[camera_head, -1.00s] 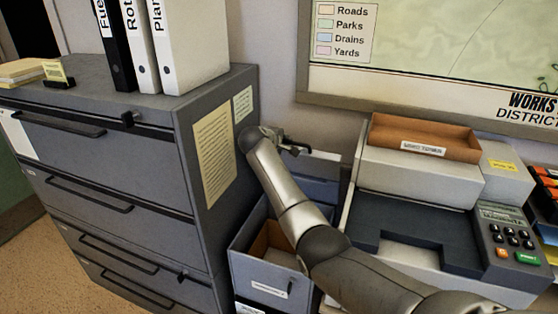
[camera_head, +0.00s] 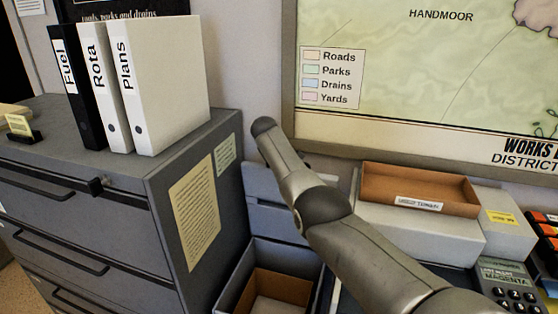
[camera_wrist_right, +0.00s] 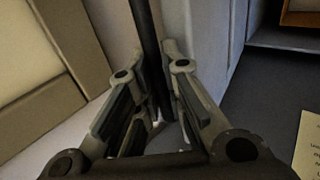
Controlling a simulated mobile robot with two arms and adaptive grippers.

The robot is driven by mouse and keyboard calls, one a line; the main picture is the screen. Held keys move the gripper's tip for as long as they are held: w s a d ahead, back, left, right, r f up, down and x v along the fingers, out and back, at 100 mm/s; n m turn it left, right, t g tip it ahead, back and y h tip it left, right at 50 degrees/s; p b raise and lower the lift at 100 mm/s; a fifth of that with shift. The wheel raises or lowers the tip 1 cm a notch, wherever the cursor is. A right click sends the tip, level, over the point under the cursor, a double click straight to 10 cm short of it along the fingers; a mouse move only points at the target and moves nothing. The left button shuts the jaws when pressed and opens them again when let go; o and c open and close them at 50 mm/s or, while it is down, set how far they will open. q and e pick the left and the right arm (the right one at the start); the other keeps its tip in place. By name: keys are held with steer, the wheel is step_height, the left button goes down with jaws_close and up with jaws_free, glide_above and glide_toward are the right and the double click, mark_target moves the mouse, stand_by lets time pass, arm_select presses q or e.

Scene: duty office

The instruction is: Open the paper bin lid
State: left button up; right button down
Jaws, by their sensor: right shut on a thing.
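The paper bin (camera_head: 232,292) is a grey-blue box between the cabinet and the printer. Its top is open and a brown cardboard liner (camera_head: 283,287) shows inside. The bin's lid (camera_head: 272,222) stands raised at the back, near the wall, partly hidden by my right arm. My right gripper (camera_wrist_right: 154,85) is shut on a thin dark upright edge (camera_wrist_right: 147,25), which seems to be the lid's. In the head view my right forearm and wrist hide this gripper and its contact. My left gripper is in neither current view.
A grey filing cabinet (camera_head: 150,190) with binders (camera_head: 165,85) on top stands close on the left. A printer with an orange-brown tray (camera_head: 415,190) is on the right. A framed map (camera_head: 430,75) hangs on the wall behind.

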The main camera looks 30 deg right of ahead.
arm_select(q)
steer(key=shift+w+r, duration=0.15)
steer(key=shift+w, duration=0.15)
arm_select(e)
steer(key=shift+w+d, duration=0.2)
steer(key=shift+d, duration=0.15)
arm_select(q)
steer(key=shift+d, duration=0.1)
arm_select(e)
steer(key=c, duration=1.5)
jaws_free()
steer(key=shift+w+f, duration=0.1)
steer(key=shift+a, duration=0.1)
